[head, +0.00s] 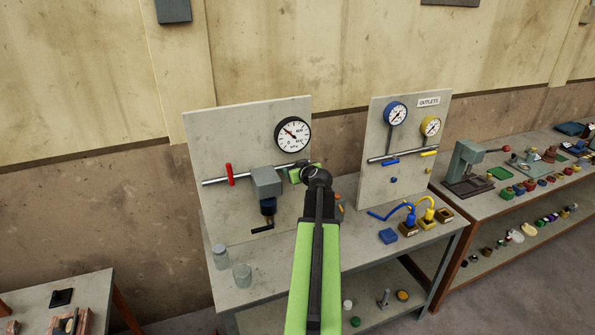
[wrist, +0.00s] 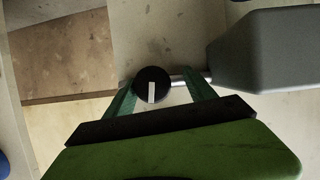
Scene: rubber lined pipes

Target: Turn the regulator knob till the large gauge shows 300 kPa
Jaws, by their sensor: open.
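The large gauge (head: 293,134) is white-faced with a black rim, at the upper right of the left grey panel. Its needle points to the upper left; the exact reading is too small to tell. The regulator knob (wrist: 152,85) is round and black with a white mark, seen in the wrist view. My gripper (wrist: 161,84) is open, with one green finger on each side of the knob. The left finger looks close to it; a gap shows at the right one. In the head view my gripper (head: 304,173) hides the knob.
A grey box (head: 266,183) sits on the pipe, with a red lever (head: 229,174) to its left. The right panel (head: 375,140) carries blue and yellow gauges. Blue and yellow hoses (head: 405,210) lie before it.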

